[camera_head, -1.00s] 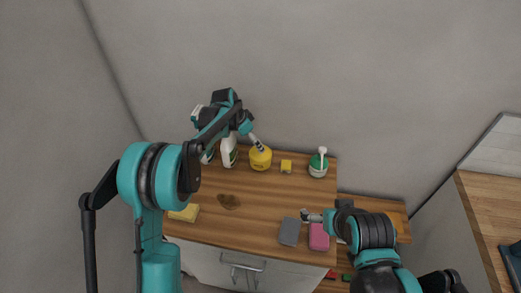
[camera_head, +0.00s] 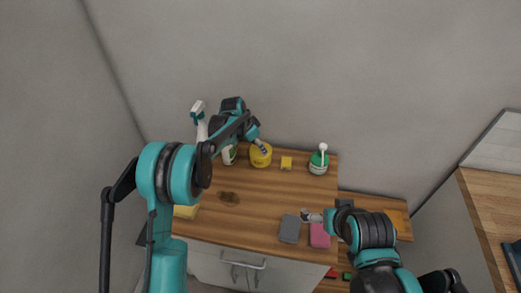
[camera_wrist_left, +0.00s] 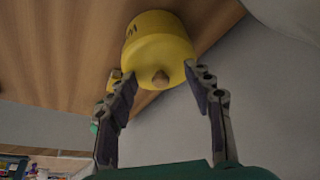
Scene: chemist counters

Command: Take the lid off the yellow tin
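The yellow tin (camera_head: 259,157) stands near the back edge of the wooden counter. My left gripper (camera_head: 264,148) is over its top right side in the head view, partly hiding it. In the left wrist view the yellow tin (camera_wrist_left: 155,40) shows its lid with a small brownish knob (camera_wrist_left: 160,77) facing the camera. The left gripper's fingers (camera_wrist_left: 160,80) are spread apart on either side of the knob and lid, with nothing held. I cannot tell whether they touch the lid. My right gripper (camera_head: 305,215) is low beside the grey and pink items; its fingers are too small to read.
A small yellow block (camera_head: 286,163) and a green bottle with a white top (camera_head: 319,161) stand right of the tin. White spray bottles (camera_head: 201,122) stand left. A grey block (camera_head: 289,230) and pink block (camera_head: 320,236) lie in front. A brown stain (camera_head: 229,198) marks the open counter middle.

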